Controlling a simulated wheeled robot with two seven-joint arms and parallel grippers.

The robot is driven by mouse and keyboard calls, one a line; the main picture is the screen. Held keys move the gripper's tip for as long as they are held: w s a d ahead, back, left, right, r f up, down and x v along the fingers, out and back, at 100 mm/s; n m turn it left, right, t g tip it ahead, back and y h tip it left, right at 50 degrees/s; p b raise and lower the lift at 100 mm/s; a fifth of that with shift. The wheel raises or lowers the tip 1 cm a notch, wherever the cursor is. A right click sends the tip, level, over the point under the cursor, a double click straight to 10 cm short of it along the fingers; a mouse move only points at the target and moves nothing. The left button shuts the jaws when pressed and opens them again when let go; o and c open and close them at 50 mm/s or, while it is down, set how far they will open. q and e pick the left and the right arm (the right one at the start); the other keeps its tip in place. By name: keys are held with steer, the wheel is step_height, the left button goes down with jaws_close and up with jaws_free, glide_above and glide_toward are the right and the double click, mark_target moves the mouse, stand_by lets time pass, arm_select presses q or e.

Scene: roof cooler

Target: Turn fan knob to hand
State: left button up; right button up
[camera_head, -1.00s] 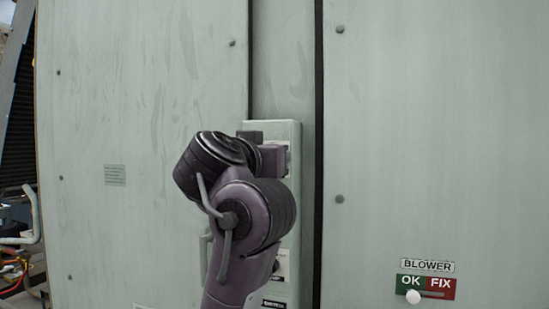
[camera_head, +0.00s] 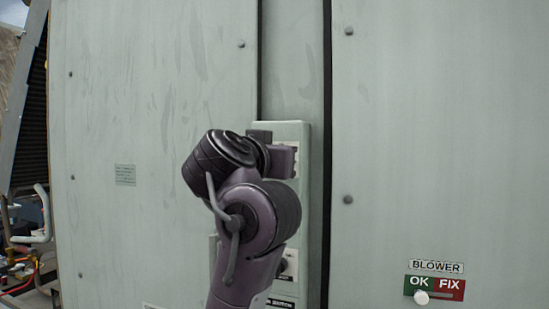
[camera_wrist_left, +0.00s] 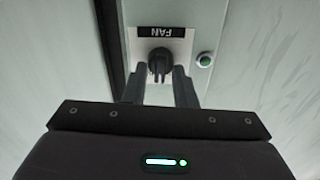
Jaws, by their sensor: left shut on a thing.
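The black fan knob (camera_wrist_left: 160,62) sits on a white plate labelled FAN (camera_wrist_left: 166,33), seen upside down in the left wrist view. My left gripper (camera_wrist_left: 159,75) has one finger on each side of the knob and is shut on it. In the head view, my left arm stands in front of the tall grey-green control box (camera_head: 300,210) and hides the knob and the fingertips. The knob's pointer direction is hard to read. My right gripper is not in view.
Lower on the box is another dark knob (camera_head: 283,264), partly behind my arm. A BLOWER sign with an OK/FIX slider (camera_head: 421,298) is on the right panel. Pipes and wires (camera_head: 25,262) show at far left.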

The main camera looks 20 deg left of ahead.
arm_select(q)
steer(key=m+b, duration=0.1)
steer(key=m, duration=0.6)
steer(key=shift+d+f+m+b, duration=0.15)
steer(key=shift+d+m+b, duration=0.05)
steer(key=shift+m+b, duration=0.2)
stand_by(0.3)
steer(key=o, duration=1)
steer(key=shift+w, duration=0.15)
steer(key=s+b, duration=0.3)
steer(key=s, duration=0.5)
steer(key=shift+b, duration=0.3)
